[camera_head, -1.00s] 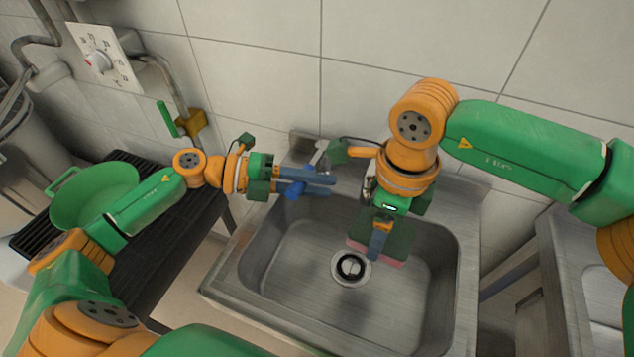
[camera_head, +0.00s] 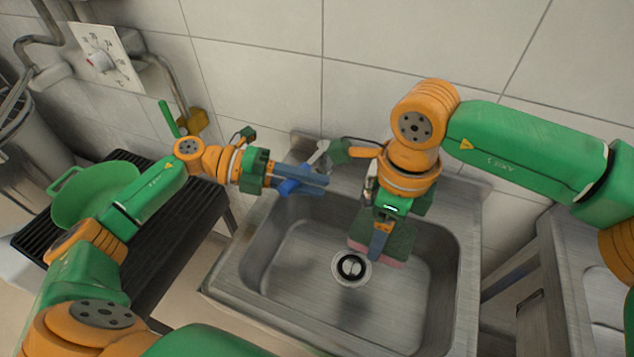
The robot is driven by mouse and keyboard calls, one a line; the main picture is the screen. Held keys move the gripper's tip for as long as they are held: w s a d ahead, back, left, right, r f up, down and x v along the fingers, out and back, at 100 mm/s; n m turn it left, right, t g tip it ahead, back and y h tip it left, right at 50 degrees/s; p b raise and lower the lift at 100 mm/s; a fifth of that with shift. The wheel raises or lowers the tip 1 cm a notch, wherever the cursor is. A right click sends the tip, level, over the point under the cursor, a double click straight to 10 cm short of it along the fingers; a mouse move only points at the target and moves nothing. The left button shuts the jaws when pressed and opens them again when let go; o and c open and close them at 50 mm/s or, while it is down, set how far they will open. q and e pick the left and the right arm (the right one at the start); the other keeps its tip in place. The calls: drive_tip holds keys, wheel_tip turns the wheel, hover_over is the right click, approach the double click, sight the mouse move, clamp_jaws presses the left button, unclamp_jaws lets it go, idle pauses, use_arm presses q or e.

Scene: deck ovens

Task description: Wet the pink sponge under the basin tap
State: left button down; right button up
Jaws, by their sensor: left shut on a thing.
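The sponge (camera_head: 398,247) has a dark green face and a pink lower edge. My right gripper (camera_head: 380,240) is shut on it and holds it over the basin, just right of and above the drain. A metal part of the tap (camera_head: 320,154) shows behind the left fingers. The rest of the tap is mostly hidden by my right wrist. I cannot make out any water.
The steel basin (camera_head: 262,310) has a round drain (camera_head: 351,268) and is otherwise empty. A green pan (camera_head: 95,195) stands on a black rack (camera_head: 185,235) at the left. The tiled wall (camera_head: 270,60) is close behind. Another steel unit (camera_head: 555,270) stands at the right.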

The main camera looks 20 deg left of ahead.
use_arm(q)
drive_tip(key=shift+a+m+g, duration=0.25)
drive_tip(key=shift+m+g, duration=0.05)
drive_tip(key=shift+g, duration=0.1)
drive_tip(key=c, duration=0.7)
unclamp_jaws()
drive_tip(key=v, duration=1.2)
drive_tip(key=shift+f, duration=0.15)
drive_tip(key=shift+s, duration=0.1)
